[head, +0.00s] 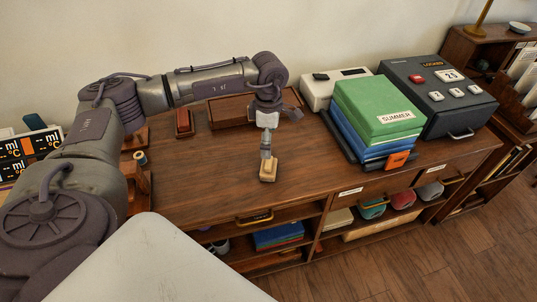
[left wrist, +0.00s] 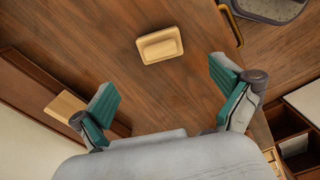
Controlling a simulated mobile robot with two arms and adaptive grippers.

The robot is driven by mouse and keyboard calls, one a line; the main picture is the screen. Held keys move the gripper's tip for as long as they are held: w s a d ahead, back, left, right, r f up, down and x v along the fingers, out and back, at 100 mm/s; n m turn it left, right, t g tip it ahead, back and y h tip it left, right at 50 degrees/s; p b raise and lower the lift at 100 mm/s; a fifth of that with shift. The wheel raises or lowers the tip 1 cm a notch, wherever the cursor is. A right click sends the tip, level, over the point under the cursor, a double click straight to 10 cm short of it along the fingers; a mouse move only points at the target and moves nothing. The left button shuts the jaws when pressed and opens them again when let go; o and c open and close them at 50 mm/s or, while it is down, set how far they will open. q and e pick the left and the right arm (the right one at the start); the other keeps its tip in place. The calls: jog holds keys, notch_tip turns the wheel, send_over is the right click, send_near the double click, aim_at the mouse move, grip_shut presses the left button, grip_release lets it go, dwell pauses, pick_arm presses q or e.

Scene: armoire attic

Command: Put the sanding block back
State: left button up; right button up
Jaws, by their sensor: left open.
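A pale wooden block, apparently the sanding block (head: 268,174), lies on the brown wooden top (head: 225,172) near its front edge. It also shows in the left wrist view (left wrist: 160,45), with a raised smaller part on a wider base. My left gripper (head: 267,151) points down just above and behind the block. In the left wrist view its teal-padded fingers (left wrist: 163,85) are spread wide with nothing between them, and the block lies beyond the tips, apart from them. My right gripper is not in view.
Behind the gripper stands a long brown wooden box (head: 232,112), with a small red-topped piece (head: 184,122) beside it. To the right are a stack of green and blue boxes (head: 376,112) and a dark lockbox (head: 438,95). The top left of the block is bare.

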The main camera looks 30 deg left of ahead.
pick_arm(q)
jog(key=shift+r, duration=1.3)
